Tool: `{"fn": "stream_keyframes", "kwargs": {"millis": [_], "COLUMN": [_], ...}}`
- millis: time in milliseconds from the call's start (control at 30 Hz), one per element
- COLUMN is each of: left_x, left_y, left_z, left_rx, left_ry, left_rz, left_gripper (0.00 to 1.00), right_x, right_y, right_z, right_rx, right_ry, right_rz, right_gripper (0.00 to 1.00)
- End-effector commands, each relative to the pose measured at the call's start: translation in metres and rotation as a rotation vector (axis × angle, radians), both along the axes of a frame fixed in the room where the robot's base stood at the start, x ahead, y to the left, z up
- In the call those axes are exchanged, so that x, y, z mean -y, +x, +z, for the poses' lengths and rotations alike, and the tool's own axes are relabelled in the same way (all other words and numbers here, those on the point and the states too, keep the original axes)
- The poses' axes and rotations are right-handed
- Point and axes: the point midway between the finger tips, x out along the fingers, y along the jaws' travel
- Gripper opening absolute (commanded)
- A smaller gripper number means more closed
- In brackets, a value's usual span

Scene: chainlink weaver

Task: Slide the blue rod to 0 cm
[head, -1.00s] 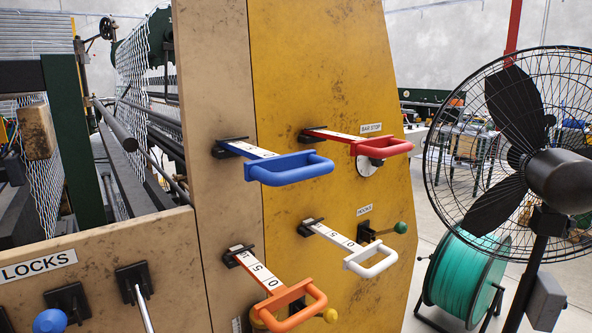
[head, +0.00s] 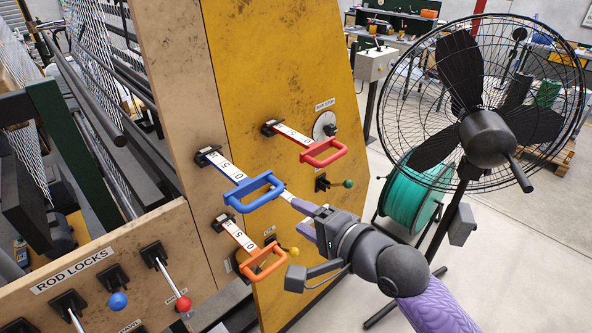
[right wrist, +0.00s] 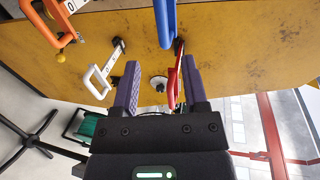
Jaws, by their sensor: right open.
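The blue rod has a white number strip (head: 222,166) with a 5 and a 0 and a blue loop handle (head: 240,196). It sticks out from the panel on the seam side of the yellow board. My right gripper (head: 300,204), with purple fingers, is right of the blue handle in the head view, apart from it and empty. In the right wrist view its open fingers (right wrist: 160,66) point at the panel. The blue handle (right wrist: 165,22) shows beyond the fingertips at top centre. My left gripper is not in view.
A red-handled rod (head: 322,152) sits right of the blue one; in the right wrist view it shows between the fingers. An orange handle (head: 262,262) is below. The white handle (right wrist: 97,82) is mostly hidden behind my gripper in the head view. A fan (head: 485,135) stands right.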

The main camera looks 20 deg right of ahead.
Motion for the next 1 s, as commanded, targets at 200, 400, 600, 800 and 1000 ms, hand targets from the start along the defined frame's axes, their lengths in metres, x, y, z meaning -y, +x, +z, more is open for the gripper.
{"fn": "stream_keyframes", "kwargs": {"millis": [200,400,600,800,1000], "left_x": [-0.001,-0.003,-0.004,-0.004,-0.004], "left_y": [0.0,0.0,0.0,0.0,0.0], "left_z": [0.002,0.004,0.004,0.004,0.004], "left_rx": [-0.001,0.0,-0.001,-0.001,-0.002], "left_ry": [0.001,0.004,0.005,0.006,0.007], "left_rz": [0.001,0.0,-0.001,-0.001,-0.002], "left_gripper": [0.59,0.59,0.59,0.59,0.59], "right_x": [-0.014,-0.028,-0.034,-0.034,-0.034], "right_y": [0.035,0.073,0.089,0.089,0.089], "right_z": [-0.004,-0.014,-0.018,-0.018,-0.018], "right_rx": [0.006,0.005,0.005,0.005,0.005], "right_ry": [0.017,0.012,0.01,0.009,0.01], "right_rz": [0.003,0.003,0.002,0.003,0.002], "right_gripper": [0.57,0.57,0.57,0.57,0.23]}}
